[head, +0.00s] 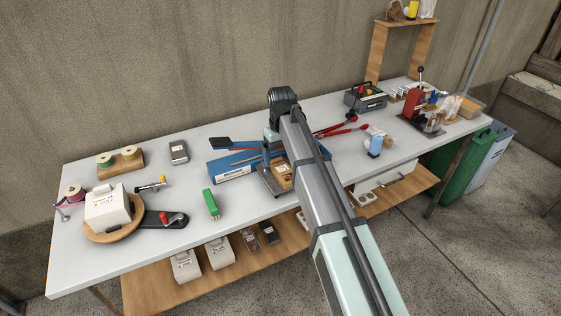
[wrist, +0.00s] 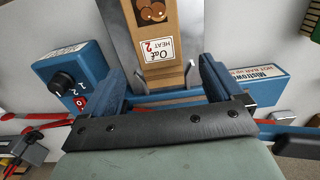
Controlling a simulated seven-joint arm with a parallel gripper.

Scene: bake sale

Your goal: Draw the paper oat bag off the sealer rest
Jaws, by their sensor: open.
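The paper oat bag is a brown block-shaped bag with a white label reading "Oat HEAT 2" and a dark round picture (wrist: 158,50). It lies on the grey metal rest (wrist: 123,27) of the blue sealer (wrist: 72,72). In the head view the bag (head: 283,178) shows beside my arm, in front of the blue sealer (head: 228,166). In the wrist view my gripper (wrist: 163,78) is open, its dark fingers apart on either side of the bag's near end. I cannot tell whether either finger touches the bag.
Red-handled tools (head: 340,127) lie behind and right of the sealer. A green block (head: 211,204) stands left of it, and a blue item (head: 375,145) stands to the right. The table (head: 250,212) is bare at its front edge left of the rest.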

